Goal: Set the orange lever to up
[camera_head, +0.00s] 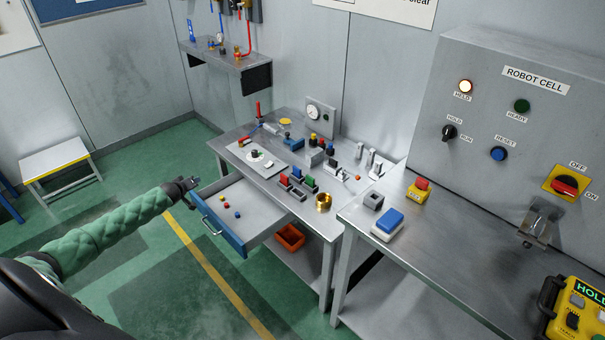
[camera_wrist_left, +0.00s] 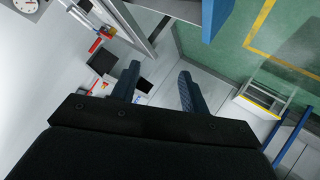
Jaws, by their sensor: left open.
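A small orange knob (camera_head: 357,177) shows at the right end of the workbench, beside grey upright switch plates (camera_head: 371,157). It may be the tip of the orange lever, but it is too small to tell its position. My left gripper (camera_head: 190,184) is beyond the left edge of the open drawer, far left of the knob and apart from everything. In the left wrist view its two fingers (camera_wrist_left: 158,72) are spread with nothing between them. The orange knob cannot be made out there. My right gripper is not in view.
A blue-fronted drawer (camera_head: 218,228) stands open below the workbench with small coloured pieces inside. A brass cylinder (camera_head: 323,202) and several coloured blocks stand on the bench. A control cabinet (camera_head: 510,130) is at right. A wall shelf (camera_head: 222,60) hangs at the back.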

